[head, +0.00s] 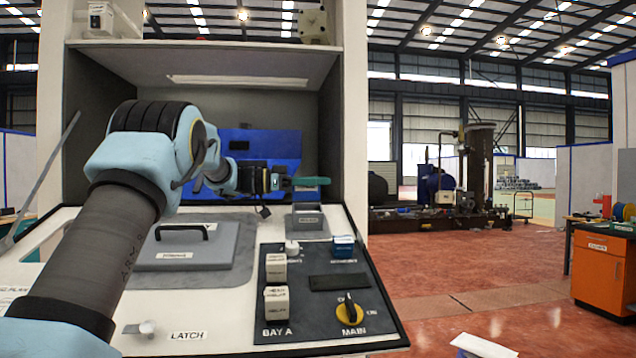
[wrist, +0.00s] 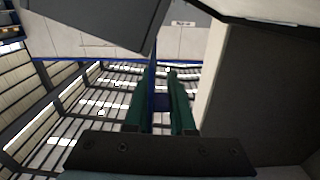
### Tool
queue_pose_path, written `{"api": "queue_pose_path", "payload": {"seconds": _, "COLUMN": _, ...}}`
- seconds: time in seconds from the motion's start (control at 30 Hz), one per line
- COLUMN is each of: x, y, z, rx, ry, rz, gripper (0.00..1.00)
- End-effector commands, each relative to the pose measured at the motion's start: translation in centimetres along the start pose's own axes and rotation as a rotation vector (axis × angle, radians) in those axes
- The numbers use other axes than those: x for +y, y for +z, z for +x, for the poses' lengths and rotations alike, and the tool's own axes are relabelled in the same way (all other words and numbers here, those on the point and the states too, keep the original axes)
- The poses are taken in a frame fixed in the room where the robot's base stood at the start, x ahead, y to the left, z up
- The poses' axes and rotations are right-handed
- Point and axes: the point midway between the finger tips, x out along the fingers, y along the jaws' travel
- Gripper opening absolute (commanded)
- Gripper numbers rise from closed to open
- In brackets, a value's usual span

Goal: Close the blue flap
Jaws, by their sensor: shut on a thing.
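The blue flap (head: 307,197) stands roughly upright on a small grey labelled housing at the right rear of the sloped console. My gripper (head: 311,183) reaches in from the left, its green fingers at the flap's top edge. In the wrist view, my gripper (wrist: 163,78) has its two green fingers close on either side of the thin blue flap (wrist: 154,65), seen edge-on. The fingers are shut on it. They hide part of the flap's top in the head view.
A grey lid with a black handle (head: 185,232) lies left of the housing. A dark switch panel (head: 325,290) with a yellow-ringed knob is in front. A blue panel (head: 262,143) stands behind my arm. The cabinet's side wall (head: 355,120) bounds the right.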

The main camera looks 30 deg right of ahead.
Motion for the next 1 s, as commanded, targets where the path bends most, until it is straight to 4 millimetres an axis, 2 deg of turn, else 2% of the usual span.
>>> {"api": "queue_pose_path", "payload": {"seconds": 0.73, "x": 0.04, "y": -0.01, "z": -0.04, "rx": 0.0, "ry": -0.002, "rz": 0.016, "gripper": 0.0}}
{"api": "queue_pose_path", "payload": {"seconds": 1.0, "x": 0.35, "y": 0.12, "z": -0.04, "rx": 0.0, "ry": -0.002, "rz": 0.072, "gripper": 0.0}}
